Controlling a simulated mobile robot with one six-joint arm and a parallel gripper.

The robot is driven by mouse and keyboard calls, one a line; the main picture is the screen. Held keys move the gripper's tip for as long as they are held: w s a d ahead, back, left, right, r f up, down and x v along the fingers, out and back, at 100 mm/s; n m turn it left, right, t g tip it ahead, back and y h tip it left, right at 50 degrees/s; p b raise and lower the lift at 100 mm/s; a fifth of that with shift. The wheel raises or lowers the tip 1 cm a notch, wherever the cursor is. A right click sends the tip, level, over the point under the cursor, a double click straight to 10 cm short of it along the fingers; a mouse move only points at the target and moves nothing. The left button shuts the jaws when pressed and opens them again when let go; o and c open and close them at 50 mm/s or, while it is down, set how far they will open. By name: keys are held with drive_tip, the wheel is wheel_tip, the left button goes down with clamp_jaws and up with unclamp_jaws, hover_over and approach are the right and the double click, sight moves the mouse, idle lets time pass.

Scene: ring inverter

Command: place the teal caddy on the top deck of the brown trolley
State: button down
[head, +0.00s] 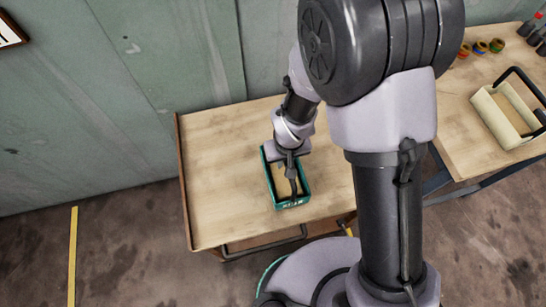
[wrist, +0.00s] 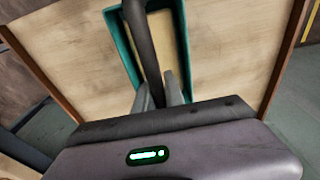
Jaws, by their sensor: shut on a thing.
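The teal caddy (head: 305,188) is a small open box with a dark bar handle. It is over the wooden top deck (head: 225,185) of the brown trolley, near the deck's middle right. I cannot tell whether its base touches the deck. My gripper (head: 291,160) is above the caddy and shut on its handle. In the wrist view the fingers (wrist: 160,98) close around the dark handle, with the teal rim (wrist: 122,45) behind. The trolley deck (wrist: 235,45) fills most of that view, between brown edges. The caddy's far side is partly hidden by my wrist and gripper.
A wooden workbench (head: 460,115) stands at the right, with a cream caddy (head: 497,118) with a black handle and several small coloured items on it. A green-grey wall (head: 120,90) runs behind the trolley. The left part of the deck is clear.

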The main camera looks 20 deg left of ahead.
sight(273, 165)
drive_tip(key=a, duration=0.1)
drive_tip(key=w+a, duration=0.1)
drive_tip(key=a, duration=0.1)
drive_tip(key=shift+w+a+f, duration=0.2)
drive_tip(key=shift+a, duration=0.1)
drive_tip(key=shift+a+f+b, duration=0.1)
drive_tip(key=shift+f+b, duration=0.05)
drive_tip(key=shift+b, duration=0.2)
drive_tip(key=shift+f+b, duration=0.8)
drive_tip(key=shift+f, duration=0.85)
drive_tip(key=shift+f, duration=0.1)
drive_tip(key=c, duration=1.4)
unclamp_jaws()
